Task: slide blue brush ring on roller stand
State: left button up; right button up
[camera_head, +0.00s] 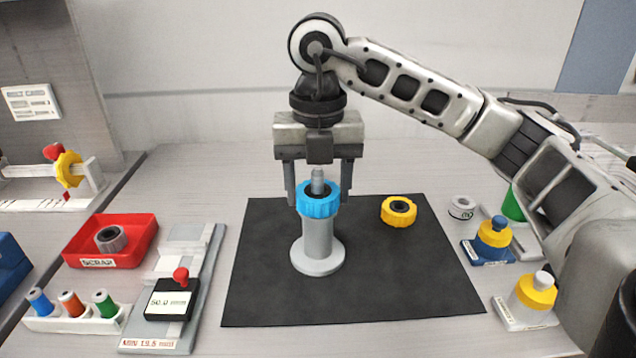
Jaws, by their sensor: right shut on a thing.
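The blue brush ring (318,207) is around the upper part of the grey roller stand (318,245), with the narrow tip of the stand showing above it. The stand is upright on the black mat (420,270). My right gripper (319,198) comes down from above and is shut on the blue ring, with one finger on each side of it. The back of the ring and the exact finger contact are partly hidden. My left gripper is not in the picture.
A yellow ring (399,211) lies on the mat, right of the stand. Blue and white holders with yellow pieces (494,233) stand at the right. A red scrap tray (140,235), a gauge (170,300) and small colored rollers (72,304) are at the left. The front mat is clear.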

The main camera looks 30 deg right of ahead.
jog(key=o, duration=1.1)
jog(key=shift+c, duration=0.2)
pick_arm(q)
jog(key=p, duration=0.2)
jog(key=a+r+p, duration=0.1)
jog(key=p, duration=0.2)
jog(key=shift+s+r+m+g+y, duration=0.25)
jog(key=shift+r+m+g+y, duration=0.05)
pick_arm(e)
notch_tip(320, 180, up, 16)
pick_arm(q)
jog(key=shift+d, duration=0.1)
